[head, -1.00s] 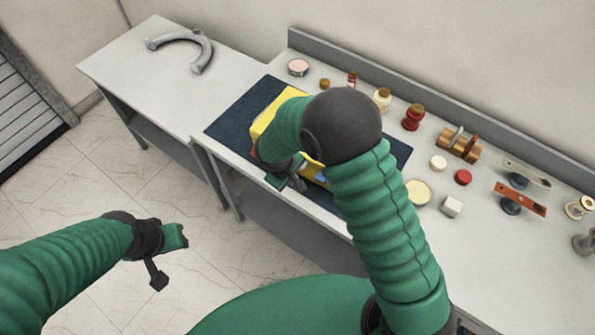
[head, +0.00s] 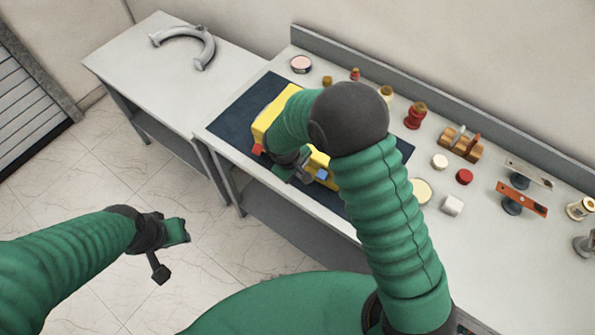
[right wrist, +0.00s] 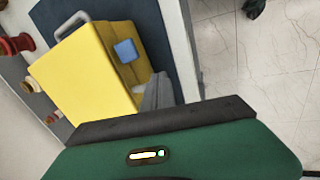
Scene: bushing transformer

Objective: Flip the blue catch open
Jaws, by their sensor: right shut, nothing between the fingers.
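A yellow box (head: 267,122) sits on the dark mat, partly hidden behind my right arm. Its blue catch (head: 322,174) shows on the front side near the right end, and a red catch (head: 258,149) shows near the left end. In the right wrist view the blue catch (right wrist: 125,51) stands against the yellow box (right wrist: 82,78). My right gripper (head: 304,173) is shut and empty at the front of the box, just left of the blue catch. In the wrist view its grey finger (right wrist: 157,93) is apart from the catch. My left gripper (head: 172,254) is open and empty over the floor.
The dark mat (head: 235,112) lies on the grey bench. A grey curved handle (head: 205,45) lies on the left table.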

